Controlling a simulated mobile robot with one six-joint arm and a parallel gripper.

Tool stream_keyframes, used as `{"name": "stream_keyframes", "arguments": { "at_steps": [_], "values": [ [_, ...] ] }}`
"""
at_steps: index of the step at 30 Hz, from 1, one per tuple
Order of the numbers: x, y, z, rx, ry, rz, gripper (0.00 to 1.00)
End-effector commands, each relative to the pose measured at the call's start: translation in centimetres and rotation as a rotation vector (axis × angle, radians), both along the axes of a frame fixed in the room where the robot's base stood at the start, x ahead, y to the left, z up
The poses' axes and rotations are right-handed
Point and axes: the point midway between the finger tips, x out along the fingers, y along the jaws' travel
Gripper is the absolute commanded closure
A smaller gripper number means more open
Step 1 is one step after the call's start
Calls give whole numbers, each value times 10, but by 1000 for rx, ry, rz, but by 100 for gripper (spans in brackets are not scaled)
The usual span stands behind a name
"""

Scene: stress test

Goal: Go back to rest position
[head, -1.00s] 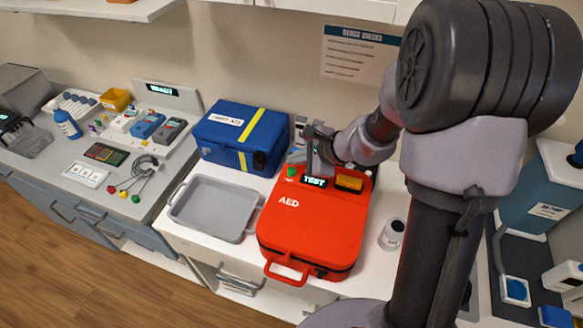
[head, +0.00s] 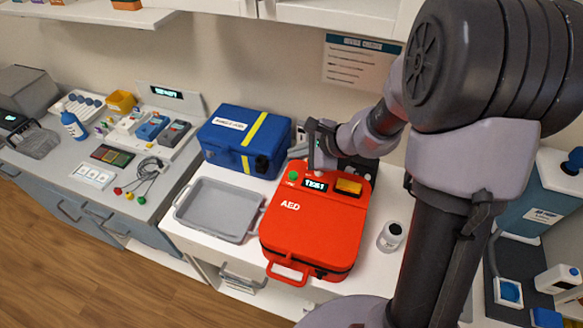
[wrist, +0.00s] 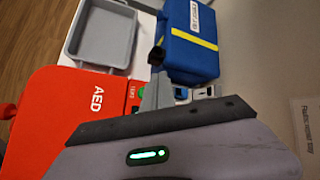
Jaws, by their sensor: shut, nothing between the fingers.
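My gripper (head: 319,163) is shut and empty. In the head view it is over the back edge of the red AED case, near the small display that reads TEST. In the wrist view its grey fingers (wrist: 154,93) point toward the blue box, with the AED beside them. The red AED (head: 308,236) lies flat on the white counter with its handle to the front. A green button (head: 293,175) and a yellow panel (head: 349,186) show on its top. Part of the AED's back edge is hidden by my gripper and wrist.
A blue box with a yellow stripe (head: 226,147) and an empty grey tray (head: 186,206) stand left of the AED. A small jar (head: 390,237) stands to its right. A grey workbench (head: 60,176) with several devices is at the left. A wall cabinet hangs above.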

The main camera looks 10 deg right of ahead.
Motion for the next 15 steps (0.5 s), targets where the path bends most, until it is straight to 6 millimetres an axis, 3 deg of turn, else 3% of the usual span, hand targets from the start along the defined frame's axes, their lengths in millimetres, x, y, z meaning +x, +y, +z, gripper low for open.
{"name": "stream_keyframes", "arguments": {
  "at_steps": [5, 8, 11, 12, 15],
  "values": [
    [-2, 2, 2, -6, -5, 12, 100],
    [-20, 24, 22, -68, -56, 138, 100],
    [-73, 60, 51, -224, -143, 392, 100],
    [-100, 71, 58, -304, -176, 501, 100],
    [-167, 80, 62, -524, -240, 730, 100]
  ]
}}
